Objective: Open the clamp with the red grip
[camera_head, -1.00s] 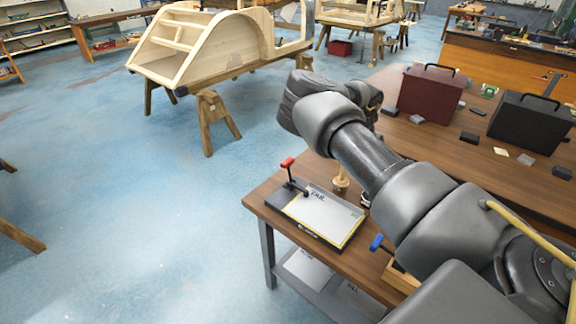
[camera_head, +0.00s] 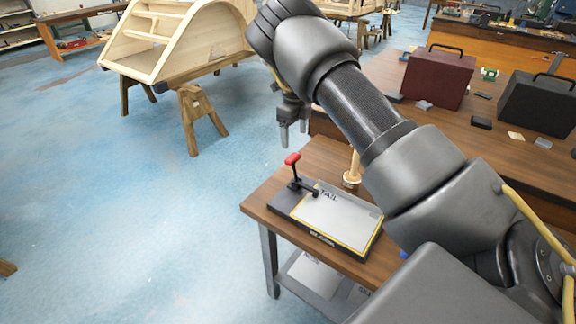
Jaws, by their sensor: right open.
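The clamp with the red grip (camera_head: 292,159) stands at the left end of a dark board (camera_head: 288,205) on the near wooden table. Its red handle sticks up and its black arm reaches right over the edge of a white sheet (camera_head: 330,220) marked "TAIL". My right gripper (camera_head: 293,136) hangs above and just behind the red grip, fingers pointing down and apart, empty. It looks clear of the grip, though the depth gap is hard to judge. My left gripper is not in view.
A wooden peg (camera_head: 353,172) stands behind the board, close to my right forearm. A dark red case (camera_head: 438,78) and a black case (camera_head: 538,102) stand on the table behind. A wooden bodyframe (camera_head: 175,40) rests on trestles at the back left. Open floor lies left of the table.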

